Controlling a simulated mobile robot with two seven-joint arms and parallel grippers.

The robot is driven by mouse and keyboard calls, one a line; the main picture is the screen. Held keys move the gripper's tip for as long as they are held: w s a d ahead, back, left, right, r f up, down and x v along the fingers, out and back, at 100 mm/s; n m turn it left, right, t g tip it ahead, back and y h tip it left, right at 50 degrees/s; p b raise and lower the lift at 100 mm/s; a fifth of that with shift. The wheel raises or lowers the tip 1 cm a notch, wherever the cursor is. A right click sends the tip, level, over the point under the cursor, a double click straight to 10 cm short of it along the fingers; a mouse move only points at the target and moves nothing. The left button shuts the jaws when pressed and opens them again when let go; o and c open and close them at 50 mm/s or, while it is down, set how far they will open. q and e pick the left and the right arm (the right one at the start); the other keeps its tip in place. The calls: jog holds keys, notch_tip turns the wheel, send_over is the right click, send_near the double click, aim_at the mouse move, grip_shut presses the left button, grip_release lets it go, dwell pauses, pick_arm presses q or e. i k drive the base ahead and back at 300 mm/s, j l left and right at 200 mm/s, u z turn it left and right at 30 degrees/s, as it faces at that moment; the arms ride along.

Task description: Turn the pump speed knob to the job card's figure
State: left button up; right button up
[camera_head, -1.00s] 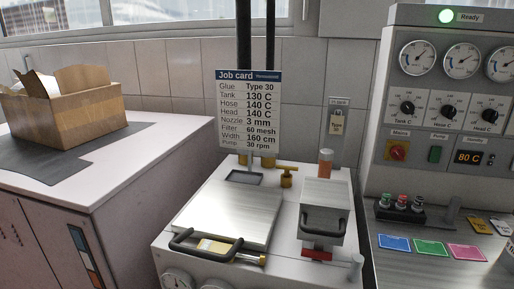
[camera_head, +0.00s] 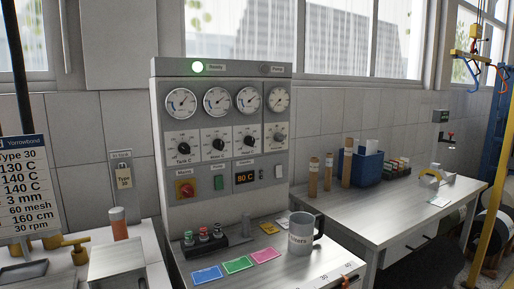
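The control panel (camera_head: 222,165) stands in the middle of the view. It carries a row of several dark knobs on white dials. The leftmost knob (camera_head: 183,145) is labelled Tank C. The rightmost knob (camera_head: 279,137) has a label too small to read, so I cannot tell its setting. A round gauge (camera_head: 279,99) sits above it. The job card (camera_head: 24,190) is at the left edge, partly cut off. Its bottom line reads 30 rpm, and the line above reads 160 cm. Neither of my grippers is in view.
A grey mug (camera_head: 301,235) and coloured cards (camera_head: 237,264) lie on the ledge below the panel. A bench (camera_head: 408,205) with tubes and a blue bin (camera_head: 366,168) stands at right.

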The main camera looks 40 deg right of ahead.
aim_at(278, 137)
jog(key=l+z, duration=0.2)
jog(key=z, duration=0.25)
jog(key=l+z, duration=0.25)
jog(key=z, duration=0.2)
jog(key=l+z, duration=0.15)
jog(key=l, duration=0.2)
jog(key=i+l+z, duration=0.2)
jog(key=l, duration=0.15)
jog(key=i+l+z, duration=0.15)
jog(key=l, duration=0.2)
jog(key=i+l, duration=0.1)
jog(key=l, duration=0.25)
jog(key=i+l+z, duration=0.1)
jog(key=l, duration=0.25)
jog(key=i+l, duration=0.15)
jog(key=l, duration=0.2)
jog(key=i+l, duration=0.3)
jog(key=j, duration=0.45)
jog(key=i+z, duration=0.05)
